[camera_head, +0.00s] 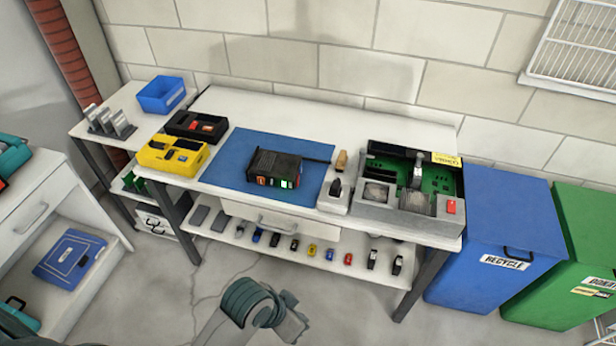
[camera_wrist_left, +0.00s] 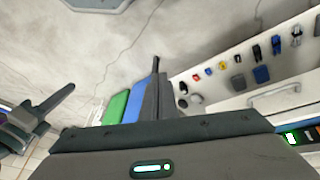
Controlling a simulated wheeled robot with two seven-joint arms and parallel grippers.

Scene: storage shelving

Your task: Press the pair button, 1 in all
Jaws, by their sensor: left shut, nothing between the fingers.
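A black box-shaped device (camera_head: 273,168) with coloured lit slots on its front lies on the blue mat on the workbench. Its lit edge also shows at the lower right of the left wrist view (camera_wrist_left: 292,138). I cannot make out a pair button on it. My left gripper (camera_head: 292,318) is low in front of the bench, below and apart from the device. It is shut and empty. A dark body with a small green light (camera_wrist_left: 152,168) fills the bottom of the left wrist view. My right gripper is not in view.
A yellow bin (camera_head: 172,160), a black bin and a blue bin stand to the left. A grey fixture (camera_head: 400,195) with green boards stands right of the mat. Small items line the lower shelf. Blue and green waste bins (camera_head: 495,235) stand right. The floor in front is clear.

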